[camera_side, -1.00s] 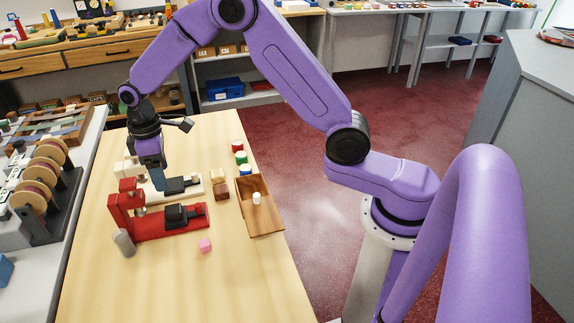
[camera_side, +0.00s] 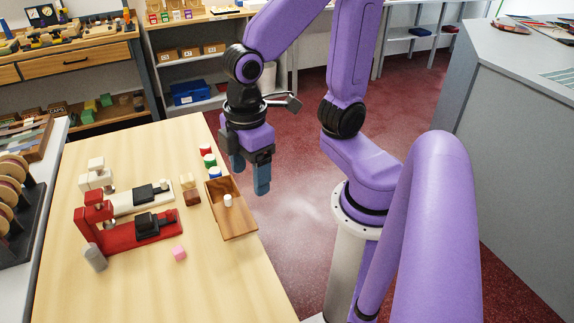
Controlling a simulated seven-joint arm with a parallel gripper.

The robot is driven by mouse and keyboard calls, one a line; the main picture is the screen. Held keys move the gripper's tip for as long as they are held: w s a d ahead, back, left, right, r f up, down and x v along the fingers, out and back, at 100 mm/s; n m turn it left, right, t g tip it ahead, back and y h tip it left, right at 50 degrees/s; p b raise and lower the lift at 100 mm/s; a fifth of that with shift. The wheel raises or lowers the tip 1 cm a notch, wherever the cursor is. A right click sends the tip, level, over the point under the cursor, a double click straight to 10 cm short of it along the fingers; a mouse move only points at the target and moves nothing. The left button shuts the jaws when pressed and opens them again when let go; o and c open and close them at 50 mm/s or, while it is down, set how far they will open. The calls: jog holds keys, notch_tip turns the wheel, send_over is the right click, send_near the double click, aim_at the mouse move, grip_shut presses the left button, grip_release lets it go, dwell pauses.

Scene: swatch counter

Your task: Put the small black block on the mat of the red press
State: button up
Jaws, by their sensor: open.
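The red press (camera_side: 118,239) stands on the wooden table, with a dark mat (camera_side: 167,227) on its base. A small black block (camera_side: 146,221) appears to sit on that mat, dark against dark, so its edges are hard to make out. A white press (camera_side: 125,204) stands just behind, with a dark mat carrying another dark block-like shape (camera_side: 143,192). My gripper (camera_side: 250,177) is open and empty, fingers pointing down. It is in the air to the right of both presses, near the far right side of the wooden tray.
The wooden tray (camera_side: 238,226) holds a white cylinder (camera_side: 227,200). Cream and brown blocks (camera_side: 191,197) stand beside it, with green, red and blue-topped pieces behind. The table front is clear.

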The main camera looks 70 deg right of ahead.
jog(key=s+d, duration=0.3)
jog(key=s, duration=0.3)
jog(key=shift+d+f+n, duration=0.2)
jog(key=shift+d+n, duration=0.1)
jog(key=shift+d, duration=0.05)
dwell(0.6)
